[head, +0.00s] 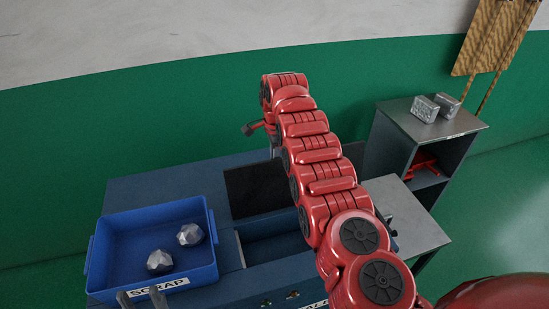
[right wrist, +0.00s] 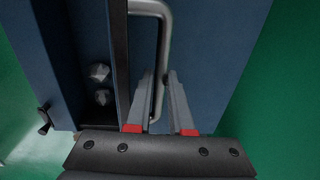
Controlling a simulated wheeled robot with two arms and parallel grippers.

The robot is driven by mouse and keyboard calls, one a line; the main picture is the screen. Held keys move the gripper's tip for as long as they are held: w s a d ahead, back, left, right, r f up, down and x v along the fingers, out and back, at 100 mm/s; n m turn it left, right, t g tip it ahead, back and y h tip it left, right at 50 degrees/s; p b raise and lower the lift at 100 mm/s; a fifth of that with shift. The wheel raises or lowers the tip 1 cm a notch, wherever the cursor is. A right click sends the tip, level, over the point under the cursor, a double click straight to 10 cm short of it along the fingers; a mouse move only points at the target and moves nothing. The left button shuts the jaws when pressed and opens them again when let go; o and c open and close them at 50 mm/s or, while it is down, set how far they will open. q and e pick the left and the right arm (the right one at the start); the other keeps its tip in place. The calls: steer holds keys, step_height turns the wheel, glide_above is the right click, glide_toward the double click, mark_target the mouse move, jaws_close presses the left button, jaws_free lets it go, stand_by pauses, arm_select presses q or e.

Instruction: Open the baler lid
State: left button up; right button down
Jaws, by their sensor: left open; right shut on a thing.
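The blue baler (head: 150,188) stands against the green wall. A dark panel (head: 250,190), seemingly the underside of the raised lid, is behind an open blue recess. My red right arm crosses in front and hides part of it. In the right wrist view, my right gripper (right wrist: 158,112) is shut on a bent grey metal handle (right wrist: 164,40) fixed to a blue panel (right wrist: 210,50). In the head view the right gripper is mostly hidden behind its arm. My left gripper (head: 142,298) is open and empty at the bottom edge, by the scrap tray.
A blue tray (head: 98,262) labelled SCRAP holds two crumpled foil lumps. Two silver blocks (head: 424,108) sit on a grey cabinet (head: 395,108) at the right. Two silver lumps (right wrist: 100,82) lie in a dark space left of the handle.

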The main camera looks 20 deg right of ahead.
stand_by(0.3)
steer(key=c, duration=0.8)
jaws_free()
steer(key=shift+r+b, duration=0.35)
steer(key=shift+r, duration=0.15)
step_height(320, 180, up, 3)
steer(key=shift+s+f, duration=0.1)
step_height(320, 180, up, 14)
steer(key=p, duration=0.8)
steer(key=shift+s+f, duration=0.15)
steer(key=shift+s, duration=0.3)
steer(key=shift+f, duration=0.1)
